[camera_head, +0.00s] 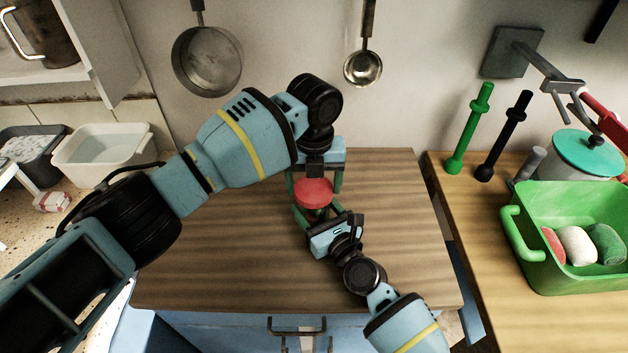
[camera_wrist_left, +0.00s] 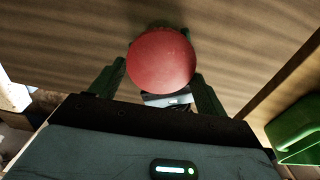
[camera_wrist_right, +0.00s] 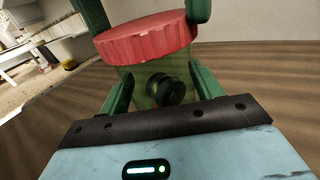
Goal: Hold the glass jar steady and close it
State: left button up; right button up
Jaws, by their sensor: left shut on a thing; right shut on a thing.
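The glass jar (camera_wrist_right: 135,80) stands on the wooden worktop, greenish and see-through in the right wrist view. Its red lid (camera_head: 314,192) sits on top of the jar mouth; whether it is fully tightened cannot be told. The lid (camera_wrist_left: 160,60) also shows in the left wrist view. My left gripper (camera_head: 315,187) comes from the far side, its green fingers shut on the lid's sides. My right gripper (camera_head: 317,213) comes from the near side, lower down, its fingers shut on the jar's body. In the head view the lid and grippers hide most of the jar.
The wooden worktop (camera_head: 210,270) is otherwise clear. On the right counter stand a green basin (camera_head: 540,265) with rolled cloths, a teal-lidded pot (camera_head: 585,155) and green and black upright rods. White and grey tubs stand at left. A pan (camera_head: 207,60) and ladle (camera_head: 363,68) hang behind.

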pick_arm(q)
jog(key=m, duration=0.5)
jog(key=shift+w+a, duration=0.15)
jog(key=shift+a, duration=0.05)
jog(key=shift+c, duration=0.2)
jog(key=m, duration=0.4)
jog(key=shift+m, duration=0.3)
jog(key=o, duration=1)
jog(key=shift+c, duration=0.2)
jog(key=shift+r, duration=2.25)
jog(key=shift+c, duration=0.4)
